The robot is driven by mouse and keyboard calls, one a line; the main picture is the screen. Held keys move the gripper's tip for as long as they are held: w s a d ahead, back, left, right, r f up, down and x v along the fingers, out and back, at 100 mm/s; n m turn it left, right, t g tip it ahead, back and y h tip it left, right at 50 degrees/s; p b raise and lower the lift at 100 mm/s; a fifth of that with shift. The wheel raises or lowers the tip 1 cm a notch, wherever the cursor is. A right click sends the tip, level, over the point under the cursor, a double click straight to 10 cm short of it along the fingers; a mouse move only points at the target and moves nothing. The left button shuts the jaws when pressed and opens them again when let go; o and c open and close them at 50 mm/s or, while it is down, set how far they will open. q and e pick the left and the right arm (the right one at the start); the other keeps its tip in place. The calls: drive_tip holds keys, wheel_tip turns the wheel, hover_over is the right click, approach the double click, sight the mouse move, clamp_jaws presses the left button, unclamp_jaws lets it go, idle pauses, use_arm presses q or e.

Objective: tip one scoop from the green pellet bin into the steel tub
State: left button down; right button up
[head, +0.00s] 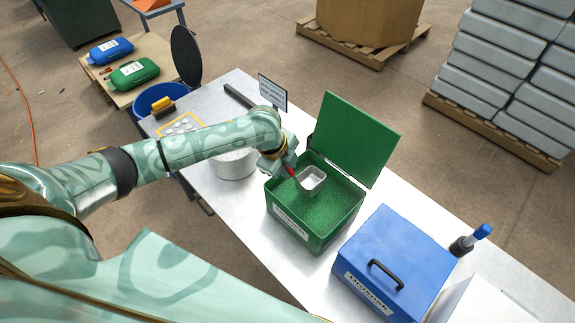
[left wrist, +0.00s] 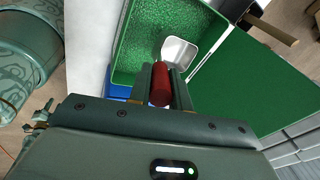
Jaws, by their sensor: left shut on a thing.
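The green pellet bin (head: 300,235) stands open on the steel table with its lid (head: 355,138) raised, and green pellets (head: 335,200) fill its inside. My left gripper (head: 290,170) is over the bin, shut on the red handle of a metal scoop (head: 312,180). In the left wrist view the red handle (left wrist: 160,85) lies between the fingers and the scoop's bowl (left wrist: 179,52) is over the pellets. The bowl looks empty; I cannot tell whether it touches the pellets. The steel tub (head: 235,164) stands left of the bin, partly hidden behind my left arm. My right gripper is out of view.
A closed blue bin (head: 395,262) with a black handle stands right of the green bin, near a blue-capped tool (head: 470,241). A small sign (head: 272,93) stands behind the tub. A yellow-framed tray (head: 180,125) lies at the table's left end, near a blue barrel (head: 160,97).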

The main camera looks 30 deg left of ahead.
use_arm(q)
wheel_tip(320, 180, down, 12)
drive_tip(key=d+b, duration=0.1)
drive_tip(key=b, duration=0.4)
drive_tip(key=shift+s+d+r+b, duration=0.2)
drive_tip(key=shift+s+d+b, duration=0.1)
drive_tip(key=shift+d, duration=0.05)
drive_tip(key=shift+f, duration=0.1)
drive_tip(key=shift+f+b, duration=0.55)
drive_tip(key=shift+f, duration=0.35)
idle(0.8)
